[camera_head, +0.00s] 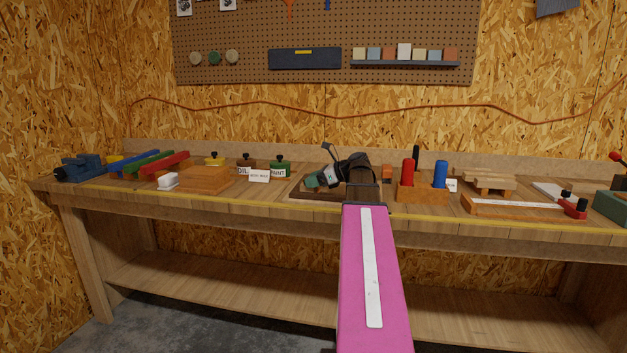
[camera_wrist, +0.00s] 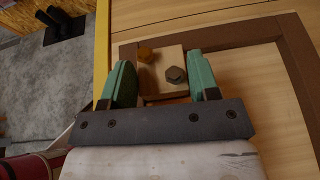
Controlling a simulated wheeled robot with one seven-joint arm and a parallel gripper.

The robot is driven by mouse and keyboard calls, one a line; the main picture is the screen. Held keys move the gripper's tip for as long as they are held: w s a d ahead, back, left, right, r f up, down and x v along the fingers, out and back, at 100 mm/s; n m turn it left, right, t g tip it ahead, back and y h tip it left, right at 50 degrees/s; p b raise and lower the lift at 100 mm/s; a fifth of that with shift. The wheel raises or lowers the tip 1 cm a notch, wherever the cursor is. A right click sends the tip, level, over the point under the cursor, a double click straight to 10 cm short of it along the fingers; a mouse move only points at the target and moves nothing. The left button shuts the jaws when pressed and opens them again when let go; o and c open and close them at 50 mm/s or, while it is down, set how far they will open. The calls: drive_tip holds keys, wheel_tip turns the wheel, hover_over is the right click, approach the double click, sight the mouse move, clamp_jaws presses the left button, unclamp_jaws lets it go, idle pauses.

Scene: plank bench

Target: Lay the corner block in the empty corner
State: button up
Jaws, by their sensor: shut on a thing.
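The corner block (camera_wrist: 152,82) is a pale wooden block with an orange-brown bolt head and a dark grey hex bolt head on it. My gripper (camera_wrist: 158,62) has green fingers, one on each side of the block, and is shut on it. The block is over or at the corner of a dark-brown frame (camera_wrist: 294,52) near the bench's front edge. I cannot tell whether it touches the surface below. In the head view my gripper (camera_head: 318,180) is low over the frame (camera_head: 300,195), and my arm hides most of the area.
A wooden holder (camera_head: 424,196) with red and blue cylinders stands close on the right. Green (camera_head: 280,167) and other labelled containers stand on the left. A yellow strip (camera_wrist: 102,35) runs along the bench's front edge. The frame's inner panel is bare on the right in the wrist view.

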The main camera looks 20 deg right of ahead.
drive_tip(key=shift+f, duration=0.45)
idle(0.3)
drive_tip(key=o, duration=1)
drive_tip(key=shift+o, duration=0.2)
drive_tip(key=v, duration=1.1)
